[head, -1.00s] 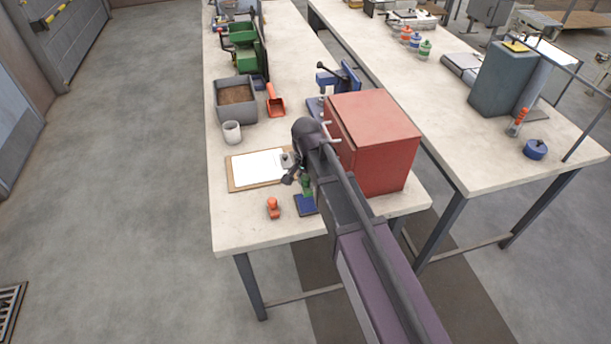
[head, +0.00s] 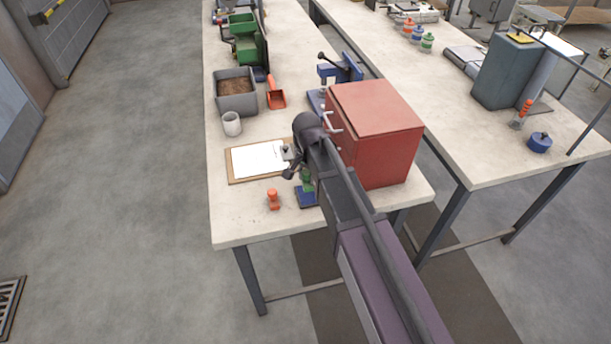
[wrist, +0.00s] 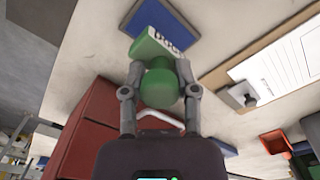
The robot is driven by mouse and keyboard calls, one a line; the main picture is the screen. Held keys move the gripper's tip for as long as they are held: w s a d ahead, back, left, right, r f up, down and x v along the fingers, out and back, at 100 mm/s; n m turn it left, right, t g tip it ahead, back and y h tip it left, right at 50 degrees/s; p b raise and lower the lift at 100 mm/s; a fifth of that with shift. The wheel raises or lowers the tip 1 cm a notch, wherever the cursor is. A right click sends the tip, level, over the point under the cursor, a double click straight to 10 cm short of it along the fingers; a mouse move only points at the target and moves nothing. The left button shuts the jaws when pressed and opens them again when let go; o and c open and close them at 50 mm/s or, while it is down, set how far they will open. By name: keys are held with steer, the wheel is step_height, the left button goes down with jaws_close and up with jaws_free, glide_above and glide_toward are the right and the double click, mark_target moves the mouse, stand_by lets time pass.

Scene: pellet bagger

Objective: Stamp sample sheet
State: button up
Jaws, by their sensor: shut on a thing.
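My gripper (wrist: 160,95) is shut on the green stamp (wrist: 160,85), with a finger on each side of its round handle. The stamp's pale printing face shows at the edge of its green base. In the wrist view the base overlaps the blue ink pad (wrist: 178,30); I cannot tell whether they touch. In the head view the stamp (head: 307,183) is partly hidden by my gripper (head: 298,175), just above the ink pad (head: 306,198). The white sample sheet (head: 257,160) lies on a brown clipboard (head: 232,176) to the left, with its clip near my gripper.
An orange stamp (head: 273,199) stands left of the ink pad. A red cabinet (head: 385,150) with a handle stands close to the right of my arm. A white cup (head: 231,124), an orange scoop (head: 276,97) and a grey bin (head: 236,104) sit farther back. The front left table corner is clear.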

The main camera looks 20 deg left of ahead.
mark_target(307, 184)
steer(key=shift+f+b, duration=1.4)
steer(key=shift+f, duration=0.4)
steer(key=shift+f+b, duration=0.5)
steer(key=shift+b, duration=0.05)
stand_by(1.5)
steer(key=shift+r, duration=0.2)
steer(key=shift+r+p, duration=3.35)
steer(key=shift+p, duration=0.2)
steer(key=shift+s, duration=0.1)
